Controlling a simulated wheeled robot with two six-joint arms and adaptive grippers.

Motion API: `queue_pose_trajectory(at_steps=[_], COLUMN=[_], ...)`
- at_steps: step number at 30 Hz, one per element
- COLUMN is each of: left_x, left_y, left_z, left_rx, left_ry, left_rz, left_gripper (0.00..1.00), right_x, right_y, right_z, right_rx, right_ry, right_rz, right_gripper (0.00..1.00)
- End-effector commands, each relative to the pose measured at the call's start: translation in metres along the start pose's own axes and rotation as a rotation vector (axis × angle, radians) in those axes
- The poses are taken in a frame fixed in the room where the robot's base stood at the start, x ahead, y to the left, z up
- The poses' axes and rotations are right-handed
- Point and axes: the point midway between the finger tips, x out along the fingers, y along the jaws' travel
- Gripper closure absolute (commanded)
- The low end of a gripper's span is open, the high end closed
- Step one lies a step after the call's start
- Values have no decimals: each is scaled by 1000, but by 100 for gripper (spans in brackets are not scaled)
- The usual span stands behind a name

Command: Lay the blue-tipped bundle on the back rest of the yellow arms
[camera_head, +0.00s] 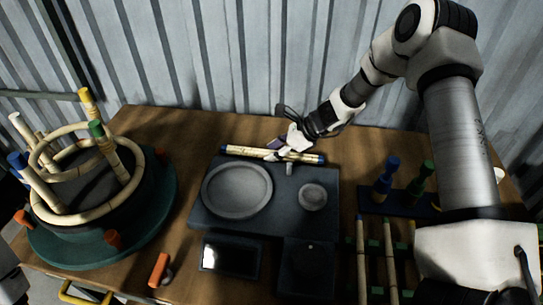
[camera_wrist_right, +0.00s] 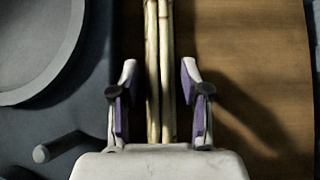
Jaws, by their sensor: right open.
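The blue-tipped bundle (camera_head: 245,151) of pale rattan sticks lies along the back edge of a dark plate (camera_head: 236,218) in the head view. My right gripper (camera_head: 292,150) is over the bundle's right half. In the wrist view the bundle (camera_wrist_right: 160,70) passes between the two open, purple-padded fingers, with gaps on both sides. I cannot tell what bears the bundle, and I cannot clearly make out the back rest of the yellow arms. My left gripper is not in view.
A round stand (camera_head: 150,215) with rattan hoops and coloured-tipped posts stands at the left. The plate carries a large grey disc (camera_head: 237,190) and a small one (camera_head: 313,196). A corrugated wall closes the back.

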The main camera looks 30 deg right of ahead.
Motion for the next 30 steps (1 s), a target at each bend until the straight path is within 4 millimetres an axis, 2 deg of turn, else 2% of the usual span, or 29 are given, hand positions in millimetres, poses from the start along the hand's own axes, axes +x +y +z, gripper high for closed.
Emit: queue_pose_trajectory(at_steps=[3, 4, 7, 8, 16, 19, 30], left_x=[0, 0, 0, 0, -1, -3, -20], left_y=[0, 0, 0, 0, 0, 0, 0], left_z=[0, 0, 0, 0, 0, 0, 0], left_rx=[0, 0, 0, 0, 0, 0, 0], left_ry=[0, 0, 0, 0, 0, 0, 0], left_rz=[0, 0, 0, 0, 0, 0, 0], left_gripper=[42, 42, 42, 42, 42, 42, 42], right_x=[-1, -1, -1, -1, -1, -7, -65], right_y=[0, 0, 0, 0, 0, 0, 0], right_z=[0, 0, 0, 0, 0, 6, 64], right_rx=[0, 0, 1, 1, 1, -1, -2], right_ry=[0, 0, 0, 0, 0, -1, -2], right_rz=[0, 0, 0, 0, 0, -1, -1], right_gripper=[54, 61, 96, 100, 100, 100, 100])
